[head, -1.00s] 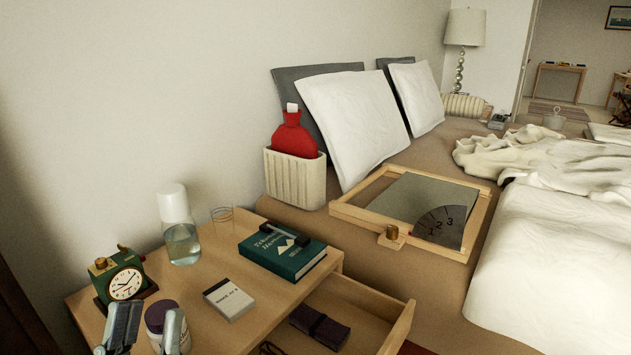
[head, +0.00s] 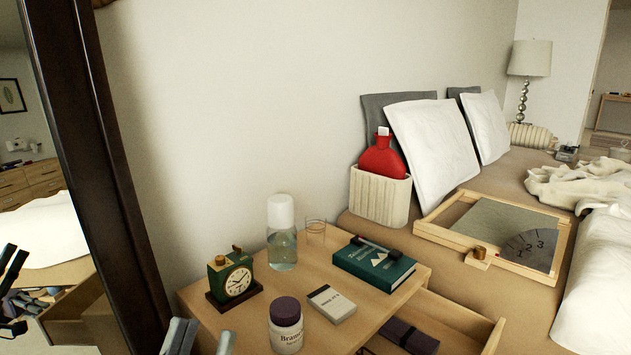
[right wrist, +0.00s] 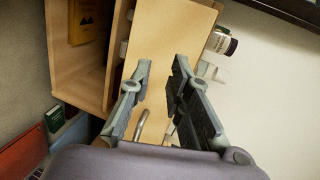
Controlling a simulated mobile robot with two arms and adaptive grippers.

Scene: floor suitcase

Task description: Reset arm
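My left gripper (head: 203,342) shows at the bottom edge of the head view, only its finger ends in frame. The two fingers stand apart with nothing seen between them, left of the purple-capped bottle (head: 286,325) on the bedside table (head: 375,307). My right gripper (right wrist: 163,68) shows in the right wrist view with its fingers spread and empty. Wooden furniture lies behind the fingers. A dark-capped bottle (right wrist: 222,43) shows to their right. The right gripper is not seen directly in the head view.
A green clock (head: 232,277), carafe (head: 281,235), glass (head: 316,231), white card box (head: 331,304) and green book (head: 374,265) stand on the table. Its drawer (head: 455,318) is open, with a dark case (head: 408,336) inside. A dark-framed mirror (head: 90,180) stands at left.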

